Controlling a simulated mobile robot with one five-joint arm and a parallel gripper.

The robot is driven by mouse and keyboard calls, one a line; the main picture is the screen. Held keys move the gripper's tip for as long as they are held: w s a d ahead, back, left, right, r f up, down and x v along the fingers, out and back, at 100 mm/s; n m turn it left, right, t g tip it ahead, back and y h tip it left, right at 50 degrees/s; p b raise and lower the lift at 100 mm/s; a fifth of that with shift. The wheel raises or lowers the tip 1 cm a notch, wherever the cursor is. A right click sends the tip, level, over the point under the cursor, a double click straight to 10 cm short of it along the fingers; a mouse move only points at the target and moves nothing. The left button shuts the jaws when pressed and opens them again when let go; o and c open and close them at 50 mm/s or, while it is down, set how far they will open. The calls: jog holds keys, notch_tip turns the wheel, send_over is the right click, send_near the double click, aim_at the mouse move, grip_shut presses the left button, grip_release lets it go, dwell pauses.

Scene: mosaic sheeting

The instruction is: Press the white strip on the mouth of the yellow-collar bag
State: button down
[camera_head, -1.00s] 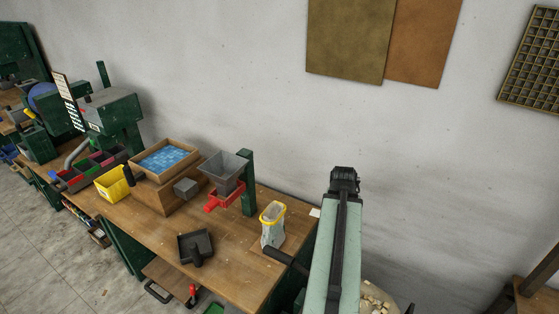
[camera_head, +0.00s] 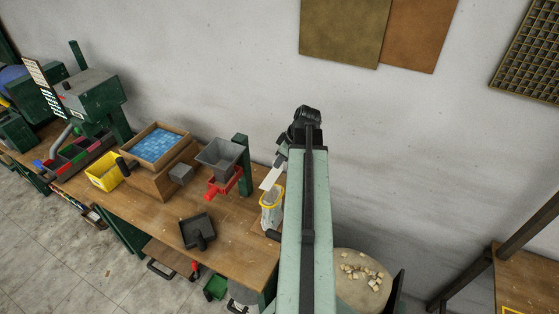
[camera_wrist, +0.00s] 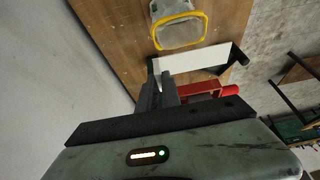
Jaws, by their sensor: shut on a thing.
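My gripper (camera_head: 281,157) is shut on a white strip (camera_head: 271,176), which slants down and left over the bench. The clear bag with the yellow collar (camera_head: 271,203) stands on the bench just below the strip, partly hidden by my arm. In the wrist view the strip (camera_wrist: 195,63) extends right from my gripper (camera_wrist: 161,78). The yellow collar (camera_wrist: 178,44) is a rounded ring facing up, just above the strip in the picture. A narrow gap shows between them; I cannot tell their height difference.
The grey hopper (camera_head: 219,157) with its red spout (camera_head: 222,184) and green post (camera_head: 242,165) stands close left of the strip. A black scoop (camera_head: 197,231) lies on the wooden bench (camera_head: 157,219). A round stool (camera_head: 362,297) holding pale pieces stands right.

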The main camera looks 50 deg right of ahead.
jog(key=shift+f+b, duration=4.05)
jog(key=shift+f, duration=0.05)
jog(key=shift+f, duration=0.15)
jog(key=c, duration=1.5)
grip_release()
jog(key=p+v, duration=0.7)
jog(key=shift+s+r, duration=0.2)
jog(key=shift+r, duration=0.15)
